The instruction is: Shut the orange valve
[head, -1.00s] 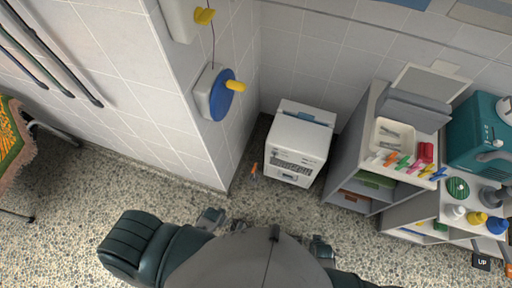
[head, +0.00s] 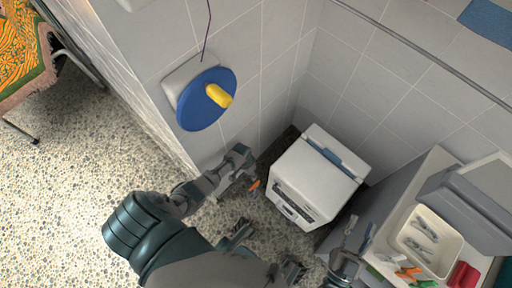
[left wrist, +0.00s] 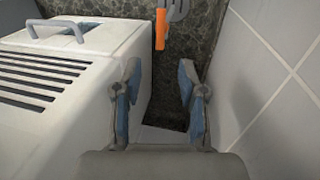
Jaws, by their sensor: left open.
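A small orange piece, which looks like the orange valve's handle (head: 254,186), shows low by the floor between the wall and a white box-shaped machine. In the left wrist view the orange handle (left wrist: 160,28) lies upright in the picture at the top, beside a grey curved part. My left gripper (head: 240,172) is just left of it in the head view. In the left wrist view my left gripper (left wrist: 160,95) has its two fingers apart with nothing between them; the handle is beyond the tips. My right gripper (head: 355,245) is at the bottom right, partly cut by clutter; its fingers are unclear.
The white machine (head: 318,180) stands close on the right of the valve. The tiled wall (head: 235,120) is on the left, with a blue disc (head: 195,105) and yellow handle above. A shelf unit with a tray (head: 440,235) stands at right. Open floor (head: 70,185) lies left.

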